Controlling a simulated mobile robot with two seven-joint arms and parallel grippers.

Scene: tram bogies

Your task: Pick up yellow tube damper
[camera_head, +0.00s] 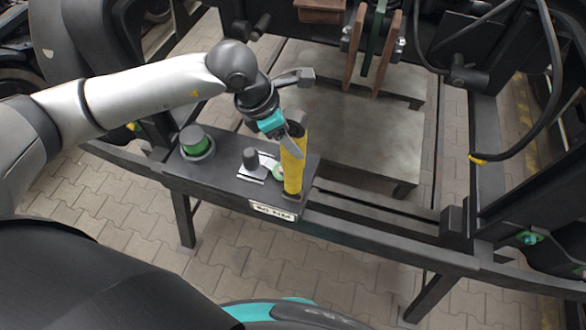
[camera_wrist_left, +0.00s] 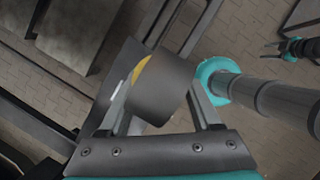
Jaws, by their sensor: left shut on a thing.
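The yellow tube damper (camera_head: 293,168) stands upright at the right end of the dark beam, with a dark cap at its top. My left gripper (camera_head: 290,138) is shut on the upper part of the damper, coming from the upper left. In the left wrist view the dark end of the damper (camera_wrist_left: 163,90) sits between the two fingers, with a sliver of yellow beside it. The damper's foot is close to the beam; I cannot tell whether it touches. My right gripper is not in the head view; a small dark gripper (camera_wrist_left: 293,47) shows at the left wrist view's upper right.
The dark beam (camera_head: 225,185) also bears a green round part (camera_head: 196,142), a short dark post (camera_head: 251,160) on a light plate and a label on its front. Bogie frame rails run right. A cable (camera_head: 555,85) hangs at the right. Paved floor lies below.

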